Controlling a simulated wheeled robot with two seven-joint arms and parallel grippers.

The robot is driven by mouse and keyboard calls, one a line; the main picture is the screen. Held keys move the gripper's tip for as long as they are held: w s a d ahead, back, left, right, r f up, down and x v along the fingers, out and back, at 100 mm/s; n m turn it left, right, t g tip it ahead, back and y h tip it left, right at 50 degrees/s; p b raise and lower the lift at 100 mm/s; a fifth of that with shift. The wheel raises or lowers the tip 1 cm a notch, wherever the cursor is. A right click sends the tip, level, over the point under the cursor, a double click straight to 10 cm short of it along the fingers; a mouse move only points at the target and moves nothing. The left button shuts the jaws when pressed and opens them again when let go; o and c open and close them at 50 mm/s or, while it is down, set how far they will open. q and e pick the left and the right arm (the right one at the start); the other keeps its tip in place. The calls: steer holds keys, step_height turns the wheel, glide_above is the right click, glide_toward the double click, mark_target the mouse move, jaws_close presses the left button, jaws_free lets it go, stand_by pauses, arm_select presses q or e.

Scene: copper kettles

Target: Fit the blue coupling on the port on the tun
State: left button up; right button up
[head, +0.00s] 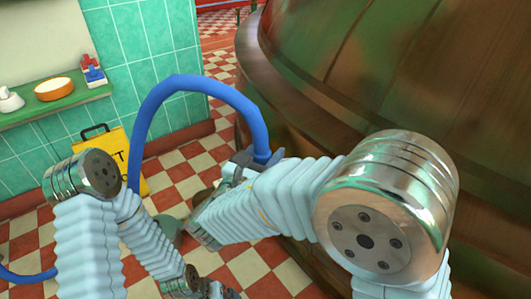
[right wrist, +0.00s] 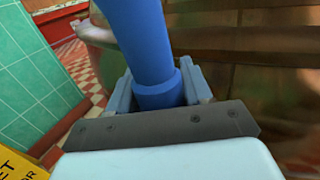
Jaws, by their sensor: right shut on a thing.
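My right gripper (head: 256,159) is shut on the blue coupling (head: 262,154) at the end of the blue hose, close to the side of the copper tun (head: 340,110). The tun (right wrist: 240,50) fills the right of that view, blurred. The port does not show in either view.
The blue hose (head: 185,82) arcs up and left, then passes behind my left arm. A yellow floor sign (head: 118,145) stands by the green tiled wall. A shelf (head: 60,108) holds an orange bowl (head: 54,89) and small items. Checkered floor lies open between wall and tun.

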steer(key=shift+f, duration=0.3)
steer(key=o, duration=1.1)
steer(key=shift+c, duration=0.2)
steer(key=v, duration=1.4)
steer(key=shift+p, duration=0.4)
steer(key=shift+w+f, duration=0.1)
steer(key=shift+w, duration=0.05)
